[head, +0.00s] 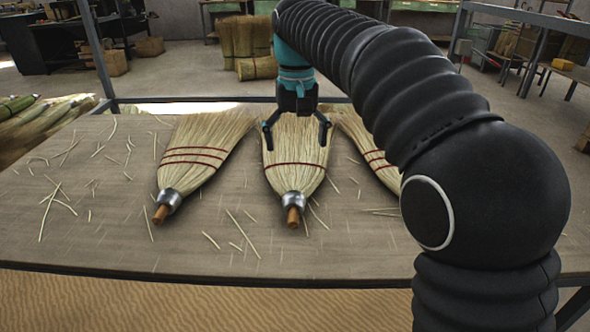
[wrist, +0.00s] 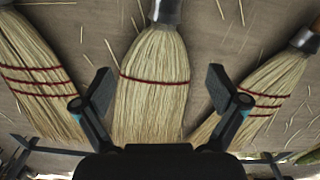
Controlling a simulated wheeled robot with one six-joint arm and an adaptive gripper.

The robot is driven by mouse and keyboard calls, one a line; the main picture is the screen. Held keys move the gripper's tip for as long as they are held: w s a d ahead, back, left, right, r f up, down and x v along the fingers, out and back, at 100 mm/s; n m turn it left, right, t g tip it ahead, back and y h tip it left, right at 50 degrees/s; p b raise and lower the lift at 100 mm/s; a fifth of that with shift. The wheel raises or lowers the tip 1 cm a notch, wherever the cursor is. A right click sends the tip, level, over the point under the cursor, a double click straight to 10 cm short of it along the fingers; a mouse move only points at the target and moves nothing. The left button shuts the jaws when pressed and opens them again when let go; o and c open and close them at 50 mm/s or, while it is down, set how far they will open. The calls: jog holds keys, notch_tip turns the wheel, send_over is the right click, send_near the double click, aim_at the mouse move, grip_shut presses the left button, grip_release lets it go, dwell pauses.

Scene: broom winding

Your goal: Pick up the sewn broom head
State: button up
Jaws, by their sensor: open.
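Three straw broom heads lie on the table. The left one (head: 203,147) has several red stitch rows. The middle one (head: 296,152) shows one red row. In the wrist view my gripper (wrist: 160,90) holds nothing.
The table (head: 110,235) is strewn with loose straws, its front part otherwise clear. Straw bundles (head: 40,120) lie beyond its left edge. More bundles (head: 250,45) stand on the floor behind.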

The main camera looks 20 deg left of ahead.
aim_at(296, 187)
notch_tip(296, 187, down, 13)
jog(key=b, duration=0.3)
jog(key=shift+b, duration=0.35)
jog(key=c, duration=1.6)
